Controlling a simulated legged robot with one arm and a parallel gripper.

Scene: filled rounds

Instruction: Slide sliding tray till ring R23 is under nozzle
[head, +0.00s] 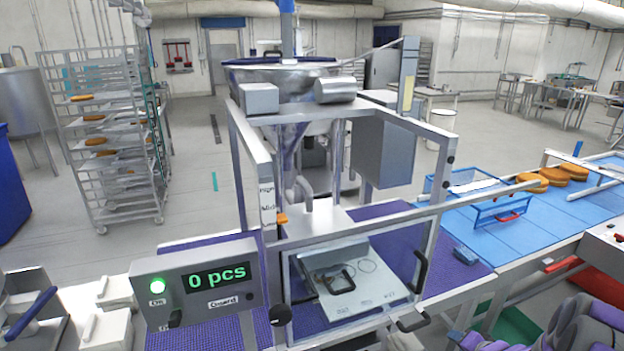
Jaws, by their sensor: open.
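The sliding tray (368,284) is a pale plate inside the metal frame, below the hopper. Thin ring outlines (366,267) and a dark squarish loop (336,284) show on it. Small marks along its front edge are too small to read, so I cannot tell which ring is R23. The nozzle (299,190) appears as a curved metal pipe under the hopper, up and left of the tray. Its tip over the tray is not clear. My gripper (578,322), purple and grey, is open at the lower right, apart from the tray, partly cut off by the picture edge.
The display box (205,284) reads 0 pcs, with a green light. Black handles (421,270) sit at the frame's right side. A blue belt (530,222) carries a blue wire basket (485,198) and brown rounds (560,174). A rack (105,135) stands left.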

